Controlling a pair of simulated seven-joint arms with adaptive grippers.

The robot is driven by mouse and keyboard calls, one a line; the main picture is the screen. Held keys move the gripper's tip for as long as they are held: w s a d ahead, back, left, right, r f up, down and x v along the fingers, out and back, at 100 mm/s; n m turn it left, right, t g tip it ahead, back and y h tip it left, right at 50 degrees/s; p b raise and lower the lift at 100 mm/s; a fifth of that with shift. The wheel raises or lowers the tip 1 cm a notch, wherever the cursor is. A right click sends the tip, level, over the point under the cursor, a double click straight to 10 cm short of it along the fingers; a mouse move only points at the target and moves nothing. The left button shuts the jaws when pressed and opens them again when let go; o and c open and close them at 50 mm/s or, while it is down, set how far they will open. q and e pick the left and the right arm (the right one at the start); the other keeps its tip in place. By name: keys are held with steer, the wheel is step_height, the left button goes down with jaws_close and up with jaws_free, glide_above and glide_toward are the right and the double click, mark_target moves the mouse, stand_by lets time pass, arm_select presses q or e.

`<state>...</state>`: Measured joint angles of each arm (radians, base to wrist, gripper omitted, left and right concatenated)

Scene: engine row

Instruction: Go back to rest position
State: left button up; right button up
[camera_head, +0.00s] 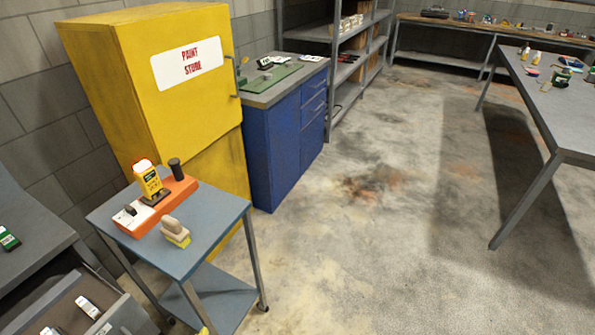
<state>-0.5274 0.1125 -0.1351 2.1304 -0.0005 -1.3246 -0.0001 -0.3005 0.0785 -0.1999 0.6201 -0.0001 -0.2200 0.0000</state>
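Neither of my grippers shows in the head view, and no part of my arms can be made out. The task names no object. The nearest furniture is a small grey-blue cart (215,215) at the lower left. On it lies an orange-and-white tray-like unit (178,192) with a yellow handheld device (149,181) standing upright and a dark cylinder (176,169) beside it. A yellow-and-beige block (175,233) sits on the cart's front part, apart from the orange unit.
A yellow paint cabinet (125,80) stands behind the cart, then a blue drawer cabinet (285,140) and a metal shelf (335,60). A long grey table (560,125) stands at right. A grey bench (30,240) is at lower left. The middle floor (370,250) is clear.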

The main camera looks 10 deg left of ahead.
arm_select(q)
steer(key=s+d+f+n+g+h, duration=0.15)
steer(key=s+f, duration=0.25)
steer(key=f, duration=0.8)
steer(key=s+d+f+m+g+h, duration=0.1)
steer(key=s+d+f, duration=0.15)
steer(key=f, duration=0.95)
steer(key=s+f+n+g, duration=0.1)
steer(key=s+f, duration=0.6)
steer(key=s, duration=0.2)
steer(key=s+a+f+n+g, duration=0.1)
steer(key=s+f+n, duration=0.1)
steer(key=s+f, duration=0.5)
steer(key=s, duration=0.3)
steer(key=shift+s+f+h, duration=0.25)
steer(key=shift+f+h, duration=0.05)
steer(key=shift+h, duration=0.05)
